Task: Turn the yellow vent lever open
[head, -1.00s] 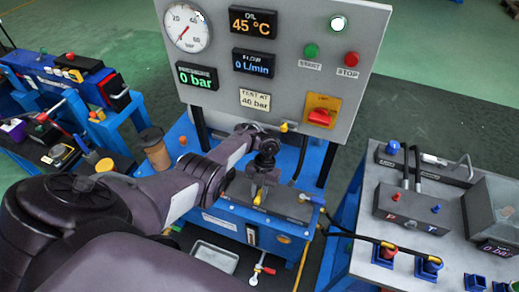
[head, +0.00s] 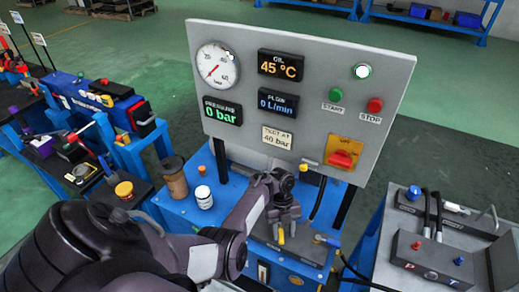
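A small yellow lever (head: 281,235) stands at the front of the blue bench below the gauge panel, and I take it for the vent lever. My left gripper (head: 285,211) points down just above and behind it. The fingers are dark and small, so I cannot tell whether they touch the lever or how wide they are. A blue-handled lever (head: 326,240) sits to the right of the yellow one. My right gripper is out of view.
The grey panel (head: 299,83) rises behind the gripper and shows 0 bar and 0 L/min. A brown cup (head: 173,178) and a white jar (head: 204,197) stand left of my forearm. A grey bench with hoses (head: 440,243) is at the right.

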